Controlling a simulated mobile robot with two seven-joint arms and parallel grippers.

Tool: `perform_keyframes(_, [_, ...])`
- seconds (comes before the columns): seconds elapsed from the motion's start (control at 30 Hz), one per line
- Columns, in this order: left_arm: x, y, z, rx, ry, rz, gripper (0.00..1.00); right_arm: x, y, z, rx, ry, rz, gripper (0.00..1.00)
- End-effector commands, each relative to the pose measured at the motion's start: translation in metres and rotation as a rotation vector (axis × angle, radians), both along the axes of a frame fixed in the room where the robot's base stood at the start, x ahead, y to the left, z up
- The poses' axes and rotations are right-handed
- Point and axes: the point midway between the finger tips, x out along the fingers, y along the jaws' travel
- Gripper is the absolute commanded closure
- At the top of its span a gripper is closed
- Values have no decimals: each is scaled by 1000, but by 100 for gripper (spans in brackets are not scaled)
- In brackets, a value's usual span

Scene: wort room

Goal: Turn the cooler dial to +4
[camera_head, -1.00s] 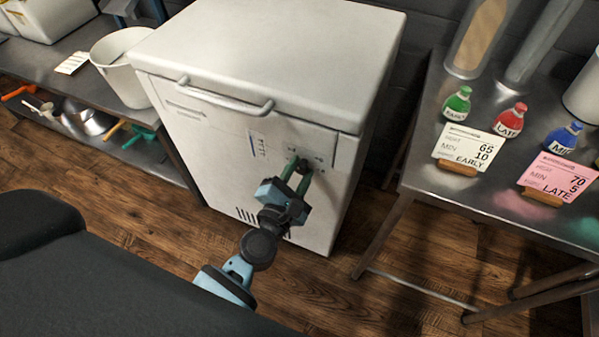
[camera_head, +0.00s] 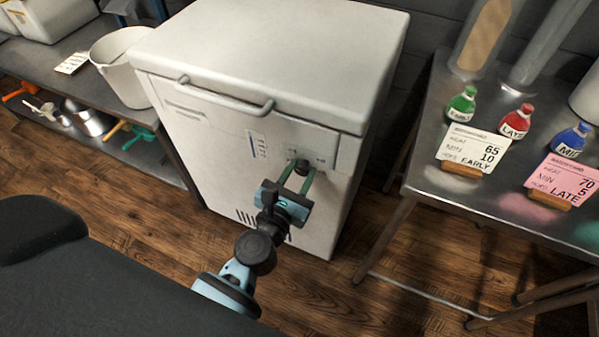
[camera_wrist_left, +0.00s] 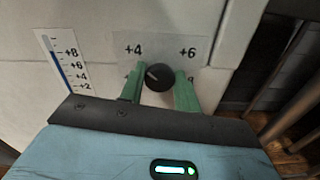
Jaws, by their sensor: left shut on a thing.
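The cooler (camera_head: 225,165) is a white chest with a closed lid. Its black round dial (camera_wrist_left: 158,76) sits on a grey label plate on the front, and it also shows in the head view (camera_head: 302,166). A light pointer mark on the dial points up and left, roughly toward the printed +4 (camera_wrist_left: 134,50). A +6 (camera_wrist_left: 187,52) is printed to the upper right. Another mark at the left is mostly hidden by a finger. My left gripper (camera_wrist_left: 158,84) is shut on the dial, one green finger at each side. My right gripper is not in view.
A blue-barred scale (camera_wrist_left: 63,66) with +8 to +2 is left of the dial. The cooler's handle (camera_head: 225,97) runs above it. A steel table (camera_head: 428,185) with cards and coloured bottles stands at right, a shelf bench (camera_head: 50,70) at left.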

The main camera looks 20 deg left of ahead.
Motion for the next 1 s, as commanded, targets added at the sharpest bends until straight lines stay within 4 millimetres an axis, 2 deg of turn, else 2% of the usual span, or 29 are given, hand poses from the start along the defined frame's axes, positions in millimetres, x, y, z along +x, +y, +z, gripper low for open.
perform_keyframes(0.4, [-1, 0, -1, -5, 3, 0, 90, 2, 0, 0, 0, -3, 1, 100])
perform_keyframes(0.43, [-1, 0, -1, -5, 3, 0, 64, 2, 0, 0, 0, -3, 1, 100])
perform_keyframes(0.57, [-1, 0, -1, -4, 2, -1, 48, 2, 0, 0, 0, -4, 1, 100])
perform_keyframes(1.0, [0, 0, 0, -4, 0, 0, 48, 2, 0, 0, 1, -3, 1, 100])
